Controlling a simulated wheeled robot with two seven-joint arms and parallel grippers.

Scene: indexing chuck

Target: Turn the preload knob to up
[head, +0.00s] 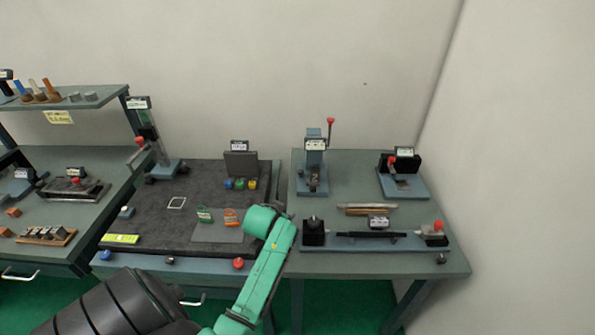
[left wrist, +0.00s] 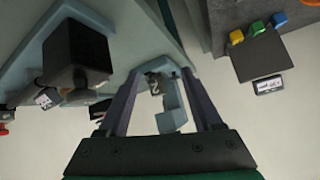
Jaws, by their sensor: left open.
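A blue-grey base plate (head: 345,246) on the right bench carries a black block (head: 313,236) with a small round part on top, a dark bar and an end fitting with a red knob (head: 438,225). A dark knob (head: 441,259) sits on the bench's front edge. I cannot tell which is the preload knob, or its setting. My left gripper (left wrist: 160,74) is open and empty in the left wrist view. The black block also shows there (left wrist: 78,52), left of the fingers and apart from them. My arm hides the fingers in the head view. My right gripper is not seen.
A lever press (head: 314,165) with a red-tipped handle stands behind the block. Another fixture (head: 402,178) stands at the back right. Metal and brass rods (head: 368,210) lie between. The dark mat (head: 160,225) on the left bench holds small parts.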

